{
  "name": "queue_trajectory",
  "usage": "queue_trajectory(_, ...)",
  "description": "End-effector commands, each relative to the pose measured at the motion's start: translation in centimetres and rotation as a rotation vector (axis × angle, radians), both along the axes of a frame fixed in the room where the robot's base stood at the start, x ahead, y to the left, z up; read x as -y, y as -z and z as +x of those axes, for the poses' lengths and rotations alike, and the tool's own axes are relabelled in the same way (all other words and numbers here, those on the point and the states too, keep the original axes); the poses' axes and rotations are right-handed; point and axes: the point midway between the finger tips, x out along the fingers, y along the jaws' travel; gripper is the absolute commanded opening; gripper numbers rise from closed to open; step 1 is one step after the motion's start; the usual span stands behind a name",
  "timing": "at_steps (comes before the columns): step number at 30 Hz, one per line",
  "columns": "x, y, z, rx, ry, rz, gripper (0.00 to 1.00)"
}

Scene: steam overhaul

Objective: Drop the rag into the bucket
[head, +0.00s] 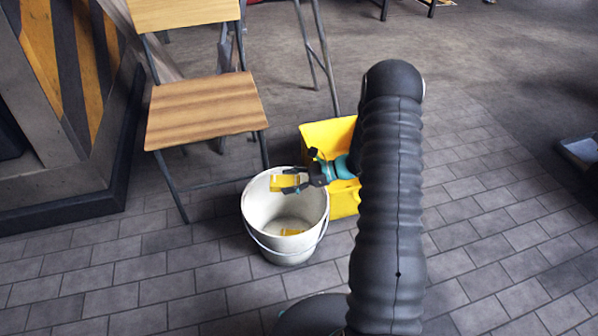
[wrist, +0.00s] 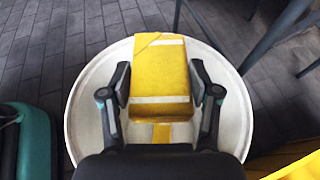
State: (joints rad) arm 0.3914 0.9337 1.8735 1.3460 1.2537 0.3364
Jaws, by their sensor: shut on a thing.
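The rag (head: 264,184) is yellow with pale bands. My gripper (head: 292,183) is shut on it and holds it over the mouth of the bucket. In the wrist view the rag (wrist: 160,72) sits between the two dark fingers. The white bucket (head: 262,225) stands upright on the paved floor with its wire handle hanging down at the front. Its round rim (wrist: 84,92) surrounds the rag in the wrist view. A small yellow patch shows low inside the bucket; I cannot tell what it is.
A yellow container (head: 342,200) stands close to the right of the bucket, partly behind my arm. A folding chair with a wooden seat (head: 205,108) stands behind the bucket. A striped metal structure (head: 62,75) is at the left. The paving in front is clear.

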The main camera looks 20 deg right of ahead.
Motion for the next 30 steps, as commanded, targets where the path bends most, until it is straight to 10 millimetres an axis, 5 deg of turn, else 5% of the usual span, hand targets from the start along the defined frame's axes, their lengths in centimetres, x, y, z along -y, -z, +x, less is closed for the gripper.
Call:
queue_trajectory(11,1.4,0.6,-0.2,-0.018,-0.181,-0.017,0.27)
queue_trajectory(30,1.3,6.1,-0.2,-0.018,-0.180,-0.017,0.27)
